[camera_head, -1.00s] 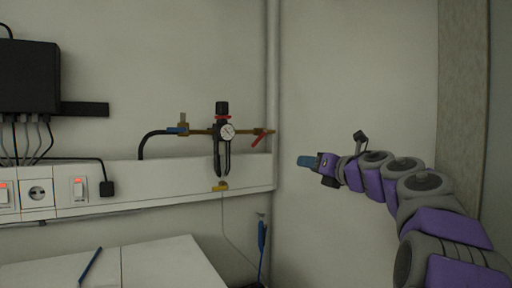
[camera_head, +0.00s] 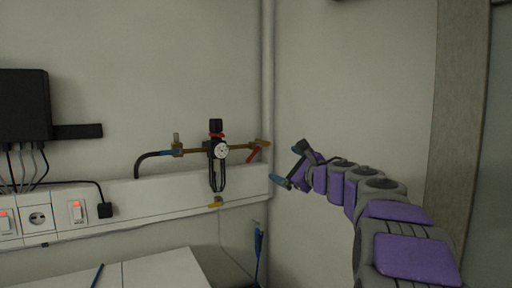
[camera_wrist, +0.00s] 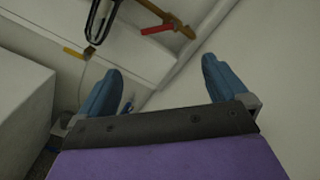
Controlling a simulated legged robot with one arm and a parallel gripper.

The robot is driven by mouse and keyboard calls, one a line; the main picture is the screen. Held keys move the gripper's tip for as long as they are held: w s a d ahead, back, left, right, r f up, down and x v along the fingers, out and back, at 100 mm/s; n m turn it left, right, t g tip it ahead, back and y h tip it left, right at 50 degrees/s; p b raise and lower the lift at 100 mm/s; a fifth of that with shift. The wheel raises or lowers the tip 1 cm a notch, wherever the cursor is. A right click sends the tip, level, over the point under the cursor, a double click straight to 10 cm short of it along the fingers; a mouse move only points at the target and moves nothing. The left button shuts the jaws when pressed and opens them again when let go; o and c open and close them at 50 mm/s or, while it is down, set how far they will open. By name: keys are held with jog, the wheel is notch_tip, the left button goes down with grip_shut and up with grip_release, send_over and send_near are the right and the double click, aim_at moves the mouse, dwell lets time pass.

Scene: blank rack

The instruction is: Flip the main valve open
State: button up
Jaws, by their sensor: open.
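A brass pipe assembly runs along the wall above the white trunking. A red lever (camera_head: 253,155) hangs at a slant from its right end; it also shows in the wrist view (camera_wrist: 157,29), near the top. A blue lever (camera_head: 170,152) lies along the left end of the pipe. A small yellow lever (camera_head: 215,204) sits below the regulator, and it shows in the wrist view (camera_wrist: 73,53). I cannot tell from labels which is the main valve. My gripper (camera_head: 281,182) is open and empty, to the right of and below the red lever, apart from it; its blue fingers (camera_wrist: 160,84) show spread.
A black regulator (camera_head: 216,130) with a round gauge (camera_head: 221,150) stands mid-pipe. White trunking (camera_head: 170,191) runs below. A vertical wall pipe (camera_head: 267,80) stands beside the red lever. A white tabletop (camera_head: 160,270) is lower left. A blue item (camera_head: 258,243) hangs below the trunking.

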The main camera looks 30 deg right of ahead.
jog(key=p, duration=0.2)
send_near(253, 155)
jog(key=w+p, duration=0.1)
jog(key=w, duration=0.1)
jog(key=w+d+p, duration=0.1)
jog(key=w, duration=0.2)
jog(key=shift+d+r, duration=0.1)
jog(key=shift+d, duration=0.05)
jog(key=shift+w+a+r+p, duration=0.1)
jog(key=shift+w+a+p, duration=0.2)
jog(key=shift+w, duration=0.25)
jog(key=shift+w+a+r+p, duration=0.1)
jog(key=shift+w+a+p, duration=0.15)
jog(key=shift+w, duration=0.3)
jog(key=shift+w+a+p, duration=0.15)
jog(key=shift+w+p, duration=0.15)
jog(key=shift+w, duration=0.25)
jog(key=shift+w+d+f, duration=0.15)
jog(key=shift+w+d, duration=0.05)
jog(key=shift+w, duration=0.05)
jog(key=shift+d, duration=0.3)
jog(key=shift+s, duration=0.1)
jog(key=shift+c, duration=1.3)
jog(key=shift+a+f, duration=0.15)
jog(key=c, duration=1)
jog(key=shift+c, duration=0.2)
